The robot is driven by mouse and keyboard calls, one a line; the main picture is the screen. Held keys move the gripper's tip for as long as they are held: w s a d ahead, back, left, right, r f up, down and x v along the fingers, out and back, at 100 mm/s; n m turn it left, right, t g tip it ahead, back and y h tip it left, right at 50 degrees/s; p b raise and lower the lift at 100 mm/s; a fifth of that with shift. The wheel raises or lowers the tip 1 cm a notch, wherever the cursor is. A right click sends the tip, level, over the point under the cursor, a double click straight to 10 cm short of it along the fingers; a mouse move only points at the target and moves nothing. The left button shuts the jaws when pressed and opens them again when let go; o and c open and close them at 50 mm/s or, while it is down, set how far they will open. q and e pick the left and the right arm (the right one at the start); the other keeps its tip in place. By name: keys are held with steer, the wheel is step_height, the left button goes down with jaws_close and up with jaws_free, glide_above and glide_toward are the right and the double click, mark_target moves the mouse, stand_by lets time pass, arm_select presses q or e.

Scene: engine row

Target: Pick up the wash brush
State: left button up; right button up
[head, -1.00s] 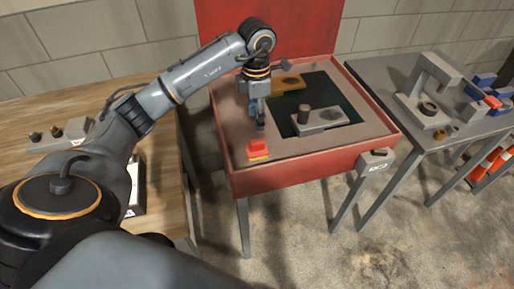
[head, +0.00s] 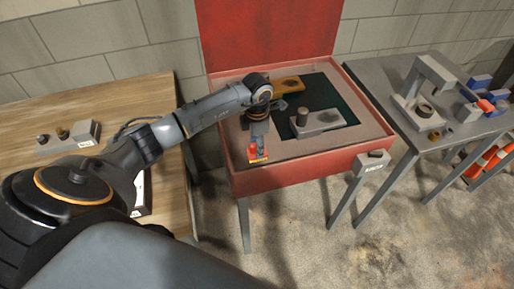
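The wash brush appears to be the small red-orange block with a yellowish lower edge (head: 258,158), on the front left ledge of the red wash basin (head: 300,171). My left gripper (head: 258,147) points down right at the brush, and its fingers cover the upper part of it. The fingers are too small in view to tell whether they are closed on it. The brush still appears to be at ledge height. My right gripper is out of view.
In the basin are a grey metal part with a round post (head: 318,122) and an orange-brown piece (head: 291,84). The raised red lid (head: 270,35) stands behind. A wooden bench (head: 95,105) is left, and a grey table (head: 372,75) with a press-like fixture (head: 425,85) is right.

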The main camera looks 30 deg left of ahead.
arm_select(q)
jaws_close()
steer(key=shift+w+r+b, duration=0.1)
steer(key=shift+r+b, duration=0.4)
steer(key=r, duration=0.1)
steer(key=r+b, duration=0.1)
steer(key=shift+s+d+r+b, duration=0.1)
steer(key=shift+s+r+b, duration=0.2)
steer(key=shift+r, duration=0.05)
steer(key=s+d+r+b, duration=0.4)
steer(key=s+r, duration=0.5)
steer(key=s, duration=0.3)
steer(key=shift+s+d+r, duration=0.2)
steer(key=shift+s+d, duration=0.05)
steer(key=shift+d, duration=0.3)
